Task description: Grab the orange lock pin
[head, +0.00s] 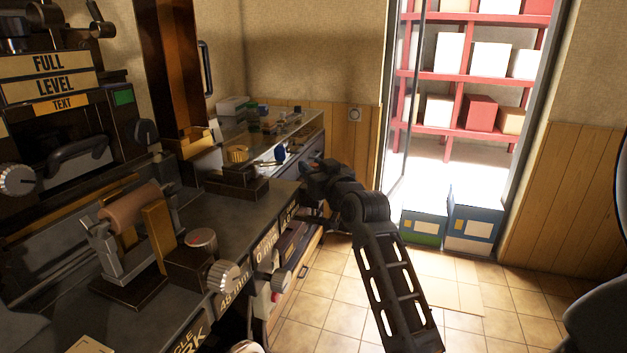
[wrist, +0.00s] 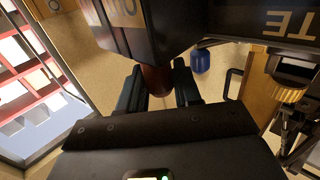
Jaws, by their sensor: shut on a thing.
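My gripper (head: 310,172) reaches to the right end of the dark machine bench in the head view. In the wrist view its two black fingers (wrist: 158,74) stand either side of a dark reddish-brown piece (wrist: 156,82), which looks like the orange lock pin in shadow. The fingers are shut on it. Its upper end meets the underside of a dark block (wrist: 150,25) with pale lettering; I cannot tell whether it is still seated there. In the head view the pin cannot be made out clearly behind my gripper.
A blue knob (head: 280,154) and a brass knob (head: 237,154) sit close to my gripper. The bench also bears a roller (head: 132,206) and a white dial (head: 224,276). Blue boxes (head: 472,220) stand by the doorway. The tiled floor (head: 330,285) is partly free.

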